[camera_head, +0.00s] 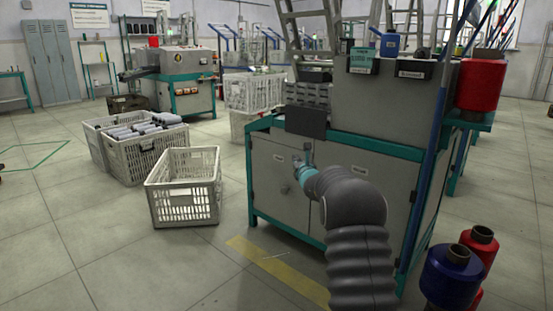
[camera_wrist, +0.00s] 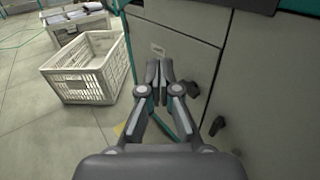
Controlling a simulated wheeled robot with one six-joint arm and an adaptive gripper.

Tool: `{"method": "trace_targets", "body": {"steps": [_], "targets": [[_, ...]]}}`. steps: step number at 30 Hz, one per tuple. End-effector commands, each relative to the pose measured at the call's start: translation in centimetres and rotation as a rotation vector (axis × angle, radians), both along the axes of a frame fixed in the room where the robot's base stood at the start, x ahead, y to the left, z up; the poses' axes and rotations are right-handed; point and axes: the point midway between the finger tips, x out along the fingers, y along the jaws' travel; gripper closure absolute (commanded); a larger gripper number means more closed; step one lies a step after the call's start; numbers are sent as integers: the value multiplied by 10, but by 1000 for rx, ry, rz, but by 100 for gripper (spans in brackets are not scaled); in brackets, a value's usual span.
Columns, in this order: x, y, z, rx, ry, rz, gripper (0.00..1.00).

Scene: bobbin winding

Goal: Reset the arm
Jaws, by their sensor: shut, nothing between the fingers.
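My arm reaches up in front of the winding machine's grey cabinet (camera_head: 282,178) in the head view. My gripper (camera_wrist: 159,68) shows in the wrist view with its fingers together and nothing between them. In the head view the gripper is mostly hidden behind my own wrist. The cabinet doors (camera_wrist: 185,45) lie beyond the fingers in the wrist view; I cannot tell the exact gap.
An empty white crate (camera_head: 185,188) stands on the floor left of the cabinet; a crate with grey bobbins (camera_head: 140,130) is behind it. Red (camera_head: 482,245) and blue (camera_head: 452,275) thread cones stand at lower right. Floor at left is mostly clear.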

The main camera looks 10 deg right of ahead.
Motion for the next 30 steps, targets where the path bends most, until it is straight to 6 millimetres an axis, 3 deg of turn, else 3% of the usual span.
{"method": "trace_targets", "body": {"steps": [6, 10, 14, 23, 30], "targets": [[-1, 13, -1, -124, -3, 54, 100], [-12, 41, -37, -316, 57, 180, 100], [-38, 75, -65, -531, 108, 346, 100], [-140, 153, -73, -1006, 142, 766, 100], [-253, 195, -62, -1379, 122, 1119, 100]]}}
